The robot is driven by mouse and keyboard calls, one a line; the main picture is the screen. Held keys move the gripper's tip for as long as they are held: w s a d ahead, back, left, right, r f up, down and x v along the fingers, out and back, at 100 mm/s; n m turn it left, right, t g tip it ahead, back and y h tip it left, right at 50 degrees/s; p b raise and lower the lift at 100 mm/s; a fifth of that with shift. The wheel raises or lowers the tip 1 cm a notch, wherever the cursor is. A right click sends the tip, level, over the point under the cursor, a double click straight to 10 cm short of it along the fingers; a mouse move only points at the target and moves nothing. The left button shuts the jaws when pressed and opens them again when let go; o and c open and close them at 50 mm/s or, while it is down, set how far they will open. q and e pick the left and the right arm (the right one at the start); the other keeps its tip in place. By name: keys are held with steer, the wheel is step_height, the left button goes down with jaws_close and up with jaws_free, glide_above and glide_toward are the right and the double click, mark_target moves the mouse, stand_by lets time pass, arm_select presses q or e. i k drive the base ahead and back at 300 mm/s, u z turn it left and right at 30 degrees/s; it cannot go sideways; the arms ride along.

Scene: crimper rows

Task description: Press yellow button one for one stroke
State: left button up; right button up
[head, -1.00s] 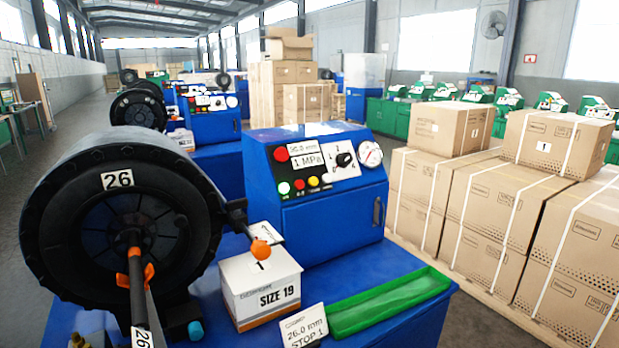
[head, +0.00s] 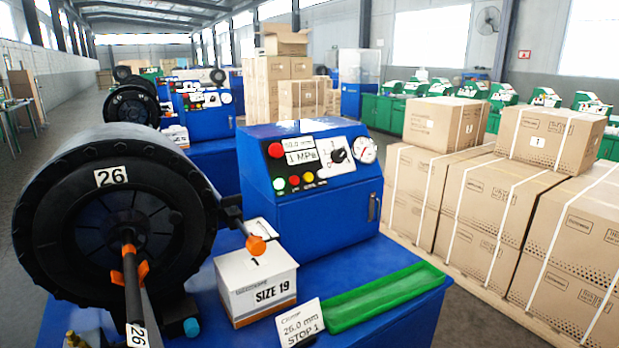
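Above the row are a large red button (head: 275,150), a display reading 1 MPa (head: 301,157), a black dial (head: 339,156) and a round gauge (head: 367,150). Nothing covers the yellow button. Neither of my grippers is in the head view.
A black crimper head (head: 112,215) marked 26 stands at left, with an orange-tipped lever (head: 256,245) on its right. A SIZE 19 box (head: 256,288), a 26.0 mm STOP 1 card (head: 300,322) and a green tray (head: 375,298) lie in front of the cabinet. Cartons (head: 495,215) stand at right.

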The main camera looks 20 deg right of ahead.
mark_target(308, 177)
steer(key=z, duration=1.95)
steer(key=i, duration=0.9)
steer(key=u, duration=2.95)
